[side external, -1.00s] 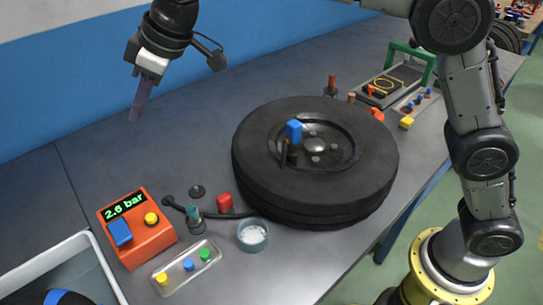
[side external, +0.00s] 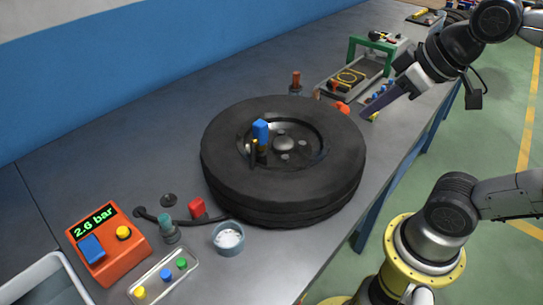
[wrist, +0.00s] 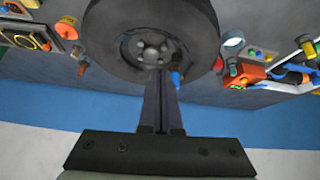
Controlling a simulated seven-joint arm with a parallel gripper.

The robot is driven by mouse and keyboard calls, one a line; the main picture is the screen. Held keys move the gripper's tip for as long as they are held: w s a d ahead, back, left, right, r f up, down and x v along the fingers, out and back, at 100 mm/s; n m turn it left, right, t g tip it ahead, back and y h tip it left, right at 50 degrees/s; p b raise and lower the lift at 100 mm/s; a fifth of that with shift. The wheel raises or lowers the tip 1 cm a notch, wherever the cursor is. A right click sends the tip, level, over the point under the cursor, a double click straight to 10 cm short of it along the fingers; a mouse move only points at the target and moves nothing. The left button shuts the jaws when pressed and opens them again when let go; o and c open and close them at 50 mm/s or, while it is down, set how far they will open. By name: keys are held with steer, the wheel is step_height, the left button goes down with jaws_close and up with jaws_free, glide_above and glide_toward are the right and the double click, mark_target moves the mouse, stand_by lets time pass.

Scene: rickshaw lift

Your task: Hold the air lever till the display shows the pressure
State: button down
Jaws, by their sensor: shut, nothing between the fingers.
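The orange box (side external: 112,256) at the front left has a display (side external: 95,221) with green text reading 2.6 bar, a blue lever-like pad (side external: 91,249) and a yellow button. The tyre (side external: 283,185) lies flat on the bench, with an upright blue-topped piece (side external: 261,132) at its rim. I cannot tell which blue part is the air lever. My gripper (side external: 364,116) is shut and empty, above the bench's right side, beyond the tyre and well away from the box. In the wrist view its shut fingers (wrist: 161,75) point toward the tyre (wrist: 150,40).
A green-handled tool tray (side external: 352,80) stands behind the tyre.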

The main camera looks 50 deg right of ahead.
steer(key=shift+m+g, duration=0.5)
steer(key=shift+g, duration=0.1)
steer(key=s+f, duration=0.1)
steer(key=f, duration=0.2)
steer(key=s+f, duration=0.1)
steer(key=f, duration=0.1)
steer(key=shift+s+d, duration=0.2)
steer(key=shift+s, duration=0.15)
